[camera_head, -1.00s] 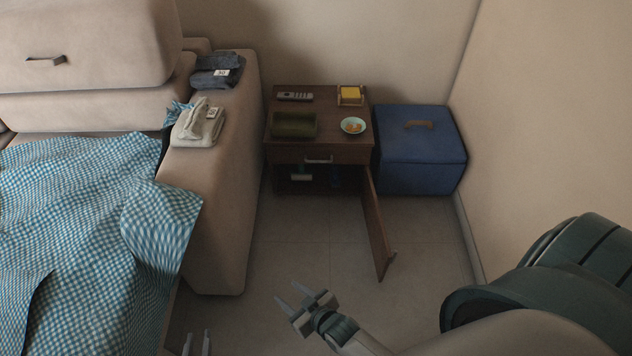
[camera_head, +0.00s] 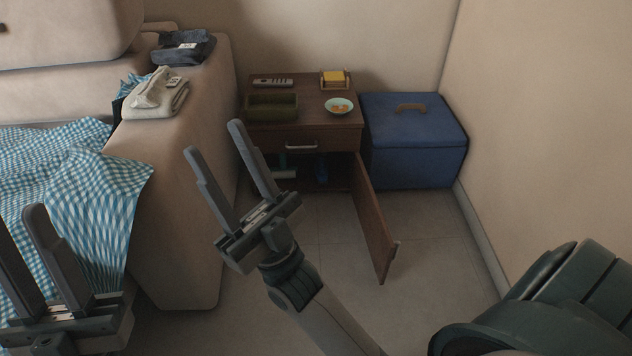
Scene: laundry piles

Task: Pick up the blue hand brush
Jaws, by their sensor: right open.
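The open cabinet (camera_head: 333,135) stands against the back wall. In its dim lower compartment is a dark blue item (camera_head: 321,166), possibly the blue hand brush; its shape is too small and shaded to tell. Left of it is a pale item with a teal upright part (camera_head: 284,172), partly behind my finger. My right gripper (camera_head: 213,138) is open and empty, in front of the cabinet's left side, fingers pointing up and left in the picture. My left gripper (camera_head: 22,228) is at the lower left edge, fingers apart and empty, in front of the checkered cloth.
The cabinet door (camera_head: 374,222) swings out toward me on the right. A blue box (camera_head: 415,150) stands right of the cabinet. The sofa (camera_head: 185,215) with a checkered cloth (camera_head: 110,195) and folded laundry (camera_head: 155,98) is on the left. The floor between is clear.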

